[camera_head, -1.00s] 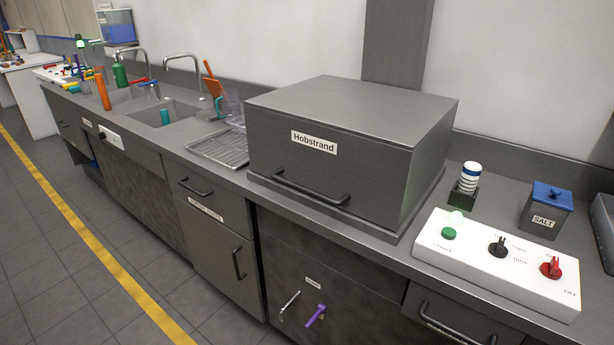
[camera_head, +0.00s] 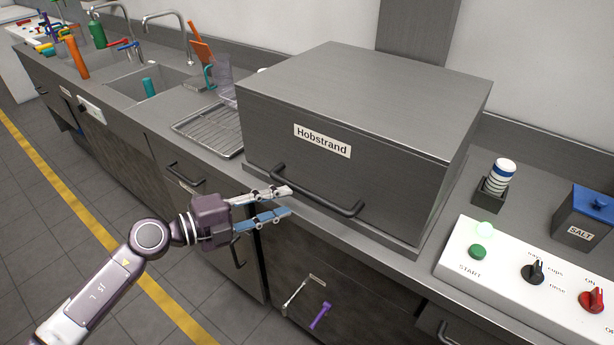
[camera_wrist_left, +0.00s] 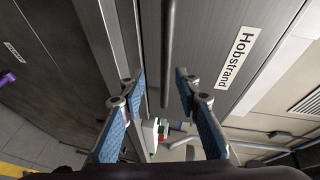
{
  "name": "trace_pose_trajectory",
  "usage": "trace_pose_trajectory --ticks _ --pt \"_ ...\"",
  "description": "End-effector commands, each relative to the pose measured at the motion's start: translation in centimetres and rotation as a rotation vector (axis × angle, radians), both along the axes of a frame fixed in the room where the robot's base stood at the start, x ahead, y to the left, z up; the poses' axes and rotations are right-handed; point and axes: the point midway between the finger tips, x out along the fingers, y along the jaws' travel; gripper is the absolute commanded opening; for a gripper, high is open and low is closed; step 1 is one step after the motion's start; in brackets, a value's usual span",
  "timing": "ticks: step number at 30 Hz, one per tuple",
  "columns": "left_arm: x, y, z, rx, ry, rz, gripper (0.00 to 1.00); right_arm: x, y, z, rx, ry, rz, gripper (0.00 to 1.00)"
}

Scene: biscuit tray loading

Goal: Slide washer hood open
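The washer hood (camera_head: 375,125) is a grey metal box labelled "Hobstrand" on the counter, and it looks closed down on its base. A dark bar handle (camera_head: 318,193) runs along the low front of the hood. My left gripper (camera_head: 288,201) is open and empty, in front of the hood at the left end of the handle. In the left wrist view the handle (camera_wrist_left: 168,50) and the hood front (camera_wrist_left: 215,45) lie beyond the two spread fingertips (camera_wrist_left: 158,86), with the handle not between them. My right gripper is not in view.
A white control panel (camera_head: 500,270) with a green start button and knobs lies right of the hood. A striped cylinder (camera_head: 499,175) and a blue-lidded salt box (camera_head: 583,215) stand behind it. A wire rack (camera_head: 212,130) and sink (camera_head: 135,85) are to the left. Drawers with handles are below.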

Motion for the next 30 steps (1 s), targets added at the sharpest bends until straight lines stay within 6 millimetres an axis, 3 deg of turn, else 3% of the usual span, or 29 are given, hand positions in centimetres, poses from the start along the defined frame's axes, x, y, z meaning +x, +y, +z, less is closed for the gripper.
trace_pose_trajectory --ticks 5,12,18,30 --pt "-0.3 -1.2 0.8 0.041 -0.028 -0.032 0.30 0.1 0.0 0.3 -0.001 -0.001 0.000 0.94" --pt "1.7 -4.3 0.2 0.037 -0.028 -0.028 0.30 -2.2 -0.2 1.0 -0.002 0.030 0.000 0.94" --pt "3.0 -6.4 -0.4 0.037 -0.028 -0.027 0.30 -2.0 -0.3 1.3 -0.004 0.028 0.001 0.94" --pt "3.4 -7.0 -0.7 0.039 -0.028 -0.026 0.28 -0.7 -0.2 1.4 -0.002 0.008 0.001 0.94"
